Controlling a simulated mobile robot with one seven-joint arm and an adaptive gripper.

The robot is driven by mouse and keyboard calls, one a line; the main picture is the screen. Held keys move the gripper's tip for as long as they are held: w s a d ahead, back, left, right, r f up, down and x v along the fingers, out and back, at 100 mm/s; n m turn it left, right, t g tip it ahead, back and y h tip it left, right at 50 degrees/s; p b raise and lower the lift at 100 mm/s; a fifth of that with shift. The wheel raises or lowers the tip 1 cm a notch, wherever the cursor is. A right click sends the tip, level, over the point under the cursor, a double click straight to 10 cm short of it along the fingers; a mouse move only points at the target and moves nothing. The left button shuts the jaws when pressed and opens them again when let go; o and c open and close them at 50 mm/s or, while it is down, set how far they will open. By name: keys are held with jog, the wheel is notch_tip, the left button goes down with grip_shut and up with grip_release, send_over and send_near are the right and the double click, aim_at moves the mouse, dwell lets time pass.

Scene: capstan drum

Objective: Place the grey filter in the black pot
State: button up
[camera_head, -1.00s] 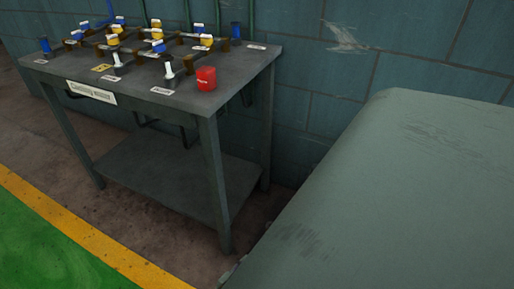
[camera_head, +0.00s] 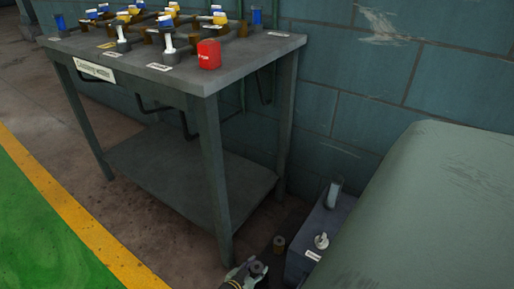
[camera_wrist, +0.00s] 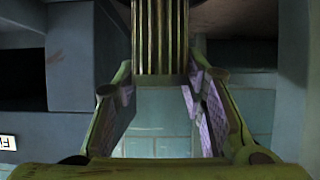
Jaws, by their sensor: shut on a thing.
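In the wrist view a ribbed cylinder (camera_wrist: 160,35), apparently the grey filter, stands between the finger pads of my gripper (camera_wrist: 160,82). My gripper is shut on its lower end, and its top runs out of the picture. No black pot can be made out for certain.
The bench (camera_head: 240,60) carries several valves and a red block (camera_head: 209,54). The green floor at left is clear.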

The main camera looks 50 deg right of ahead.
aim_at(253, 277)
jog(key=shift+f+b, duration=0.45)
jog(key=shift+f, duration=2.2)
jog(key=shift+f, duration=0.2)
jog(key=o, duration=0.9)
jog(key=shift+o, duration=0.2)
jog(key=shift+r, duration=0.1)
jog(key=shift+r, duration=0.15)
jog(key=shift+a+r, duration=0.15)
jog(key=shift+a, duration=0.15)
jog(key=p+v, duration=0.1)
jog(key=v, duration=1)
jog(key=shift+p, duration=0.4)
jog(key=shift+a, duration=0.15)
